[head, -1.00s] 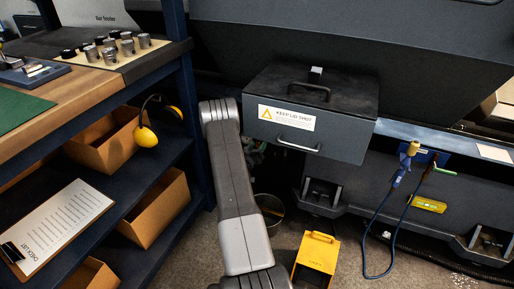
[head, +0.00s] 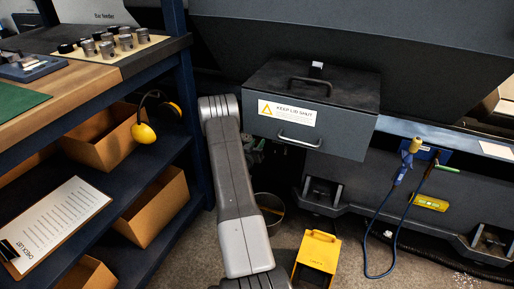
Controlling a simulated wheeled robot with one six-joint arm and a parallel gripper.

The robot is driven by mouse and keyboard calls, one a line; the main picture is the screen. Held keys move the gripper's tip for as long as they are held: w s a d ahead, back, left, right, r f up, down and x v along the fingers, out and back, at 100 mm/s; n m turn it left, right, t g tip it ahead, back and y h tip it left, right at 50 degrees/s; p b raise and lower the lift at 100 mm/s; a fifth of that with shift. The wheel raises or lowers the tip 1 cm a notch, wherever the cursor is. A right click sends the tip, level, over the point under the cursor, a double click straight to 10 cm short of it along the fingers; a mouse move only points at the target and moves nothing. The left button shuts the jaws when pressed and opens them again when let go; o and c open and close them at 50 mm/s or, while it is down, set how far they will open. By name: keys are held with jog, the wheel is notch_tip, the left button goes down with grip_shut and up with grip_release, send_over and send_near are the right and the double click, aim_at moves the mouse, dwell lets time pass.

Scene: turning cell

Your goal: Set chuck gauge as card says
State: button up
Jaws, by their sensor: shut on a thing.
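My arm (head: 235,185) rises from the bottom middle and bends over at its top. Its far end is hidden behind the arm and the dark box, and I cannot make out my gripper or what it holds. I cannot pick out a chuck gauge. A pale blank-looking card (head: 496,149) lies on the machine ledge at the right edge, too small to read. A clipboard with a check list (head: 62,222) lies on the lower left shelf.
A dark lidded box (head: 312,108) marked "keep lid shut" stands out ahead. A yellow box (head: 316,258) and a round bin (head: 268,208) stand on the floor. A blue hose (head: 379,225) hangs at right. Several metal cylinders (head: 107,48) stand on the left bench.

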jog(key=m+b, duration=0.2)
jog(key=m, duration=0.3)
jog(key=m+b, duration=0.3)
jog(key=m, duration=0.2)
jog(key=m+b, duration=0.3)
jog(key=m, duration=0.2)
jog(key=shift+s+d+f+m, duration=0.1)
jog(key=shift+d+m, duration=0.15)
jog(key=shift+m, duration=0.15)
dwell(0.4)
jog(key=o, duration=1)
